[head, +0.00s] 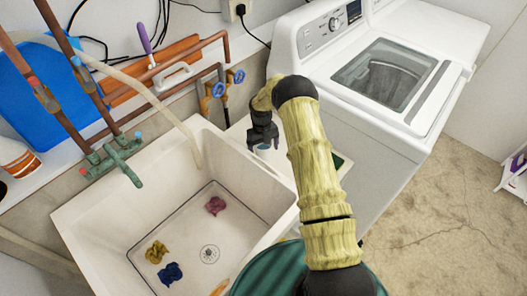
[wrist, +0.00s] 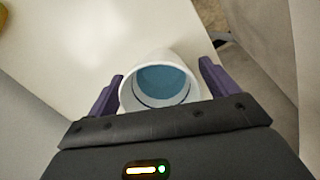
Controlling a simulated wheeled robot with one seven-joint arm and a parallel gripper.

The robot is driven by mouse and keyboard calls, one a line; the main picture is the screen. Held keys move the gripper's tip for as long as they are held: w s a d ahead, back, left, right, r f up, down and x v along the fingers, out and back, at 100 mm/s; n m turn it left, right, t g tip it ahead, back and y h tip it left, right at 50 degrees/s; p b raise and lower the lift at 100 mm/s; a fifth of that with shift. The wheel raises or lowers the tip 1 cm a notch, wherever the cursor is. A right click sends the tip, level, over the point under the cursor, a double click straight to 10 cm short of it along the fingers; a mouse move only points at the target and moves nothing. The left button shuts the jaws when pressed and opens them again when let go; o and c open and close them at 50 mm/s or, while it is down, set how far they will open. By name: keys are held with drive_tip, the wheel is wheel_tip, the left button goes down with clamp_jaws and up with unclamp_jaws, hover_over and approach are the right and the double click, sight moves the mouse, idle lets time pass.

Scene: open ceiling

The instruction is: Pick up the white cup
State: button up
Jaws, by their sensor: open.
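The white cup (wrist: 128,98) with a blue inside stands between the two purple fingers of my gripper (wrist: 161,82) in the wrist view. The fingers are open, one on each side of the cup, and a narrow gap shows beside each. In the head view my gripper (head: 263,142) points down over the white surface right of the sink. Only a small bluish-white part of the cup (head: 264,148) shows there under the gripper; the rest is hidden.
A white sink (head: 95,215) with several small coloured lumps lies left of the gripper. A white washing machine (head: 370,125) stands to the right. Pipes with blue valves (head: 217,89) rise behind. A green round object (head: 262,275) is near the front.

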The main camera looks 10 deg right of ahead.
drive_tip(key=shift+c, duration=0.5)
drive_tip(key=c, duration=1)
wheel_tip(320, 180, up, 10)
drive_tip(key=shift+b, duration=0.9)
drive_tip(key=shift+r, duration=0.1)
